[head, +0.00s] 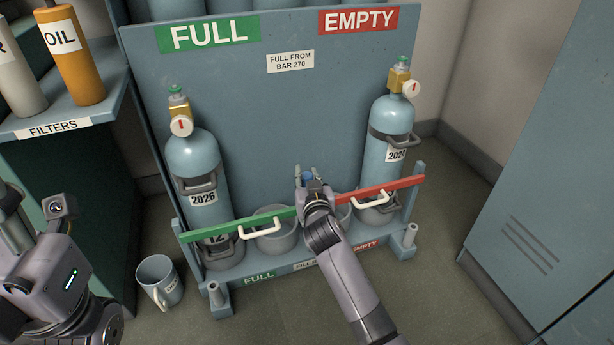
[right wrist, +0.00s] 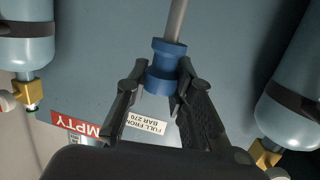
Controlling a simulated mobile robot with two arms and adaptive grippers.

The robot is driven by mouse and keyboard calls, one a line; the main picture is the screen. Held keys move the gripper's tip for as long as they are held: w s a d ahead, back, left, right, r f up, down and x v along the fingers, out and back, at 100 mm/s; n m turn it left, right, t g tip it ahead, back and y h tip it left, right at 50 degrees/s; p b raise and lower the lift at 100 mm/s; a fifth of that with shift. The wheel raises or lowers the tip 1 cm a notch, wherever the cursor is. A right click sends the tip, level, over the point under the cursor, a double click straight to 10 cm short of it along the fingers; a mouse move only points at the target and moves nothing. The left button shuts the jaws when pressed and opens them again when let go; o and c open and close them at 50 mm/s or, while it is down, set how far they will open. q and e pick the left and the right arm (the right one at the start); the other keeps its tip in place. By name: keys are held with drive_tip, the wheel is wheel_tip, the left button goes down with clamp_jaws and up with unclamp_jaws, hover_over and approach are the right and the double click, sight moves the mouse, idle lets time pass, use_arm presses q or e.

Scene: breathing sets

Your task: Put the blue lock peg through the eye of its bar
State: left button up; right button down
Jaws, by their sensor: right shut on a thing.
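The blue lock peg (right wrist: 166,66) has a stepped blue head and a grey shaft that runs to the top edge of the right wrist view. My right gripper (right wrist: 158,88) is shut on its blue head. In the head view my right gripper (head: 309,181) is in front of the rack's back panel, near where the green bar (head: 238,222) and the red bar (head: 384,188) come together. Only a bit of blue shows there; my gripper and arm hide the inner bar ends, and I cannot make out an eye. My left arm is at the lower left; its fingers are unclear.
Two blue-grey cylinders stand in the rack, one left (head: 192,155) and one right (head: 390,120). A mug (head: 160,282) stands on the floor at left. A shelf (head: 100,108) with bottles is at upper left; a cabinet (head: 550,180) is at right.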

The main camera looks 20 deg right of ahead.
drive_tip(key=c, duration=1.7)
unclamp_jaws()
drive_tip(key=o, duration=0.4)
